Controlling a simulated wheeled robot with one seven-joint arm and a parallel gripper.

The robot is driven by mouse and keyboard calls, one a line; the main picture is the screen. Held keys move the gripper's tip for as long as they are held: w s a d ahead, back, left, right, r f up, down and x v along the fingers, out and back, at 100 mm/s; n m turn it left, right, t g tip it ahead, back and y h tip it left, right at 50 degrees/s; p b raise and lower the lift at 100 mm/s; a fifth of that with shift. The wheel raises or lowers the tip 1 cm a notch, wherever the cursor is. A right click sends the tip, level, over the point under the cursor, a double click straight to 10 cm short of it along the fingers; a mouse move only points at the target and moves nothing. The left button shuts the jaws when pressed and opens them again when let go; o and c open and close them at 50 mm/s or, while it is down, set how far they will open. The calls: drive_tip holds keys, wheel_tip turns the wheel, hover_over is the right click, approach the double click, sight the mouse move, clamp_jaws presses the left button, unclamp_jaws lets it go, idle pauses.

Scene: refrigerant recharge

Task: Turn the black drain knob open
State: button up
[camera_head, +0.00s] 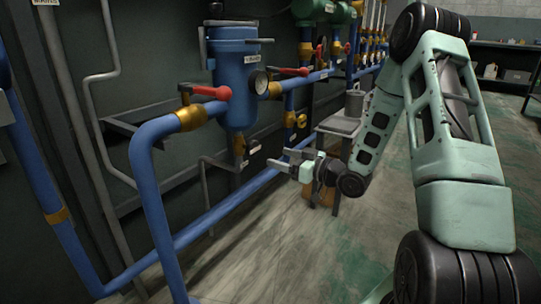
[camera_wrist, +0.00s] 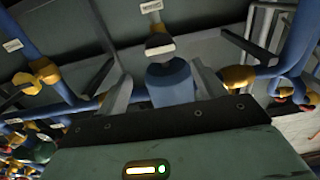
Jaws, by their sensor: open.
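The blue filter vessel (camera_head: 236,85) hangs on the wall piping, with a brass drain fitting (camera_head: 239,144) below it. A small dark part beside the fitting, seemingly the black drain knob (camera_head: 253,143), is too small to make out clearly. In the wrist view, a dark knob-like part (camera_wrist: 157,40) sits by brass, beyond the blue vessel end (camera_wrist: 172,82). My gripper (camera_head: 280,159) is open and empty, to the right of the fitting and slightly lower in the head view. In the wrist view my gripper (camera_wrist: 162,72) has its fingers apart, with the vessel end showing between them.
A blue pipe (camera_head: 225,207) runs diagonally below the drain. A small stand (camera_head: 340,124) carries a grey canister (camera_head: 354,103) behind my gripper. The floor in front is clear.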

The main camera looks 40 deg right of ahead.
sight(255, 150)
drive_tip(key=b+x, duration=0.1)
drive_tip(key=x, duration=0.7)
drive_tip(key=shift+w+a+f+b, duration=0.1)
drive_tip(key=shift+w+a+b, duration=0.05)
drive_tip(key=shift+w+b, duration=0.2)
drive_tip(key=c, duration=1)
drive_tip(key=shift+o, duration=0.2)
drive_tip(key=shift+f+n+b, duration=0.1)
drive_tip(key=shift+n+b, duration=0.8)
drive_tip(key=shift+n, duration=0.1)
drive_tip(key=shift+n+b, duration=0.85)
drive_tip(key=shift+n, duration=0.45)
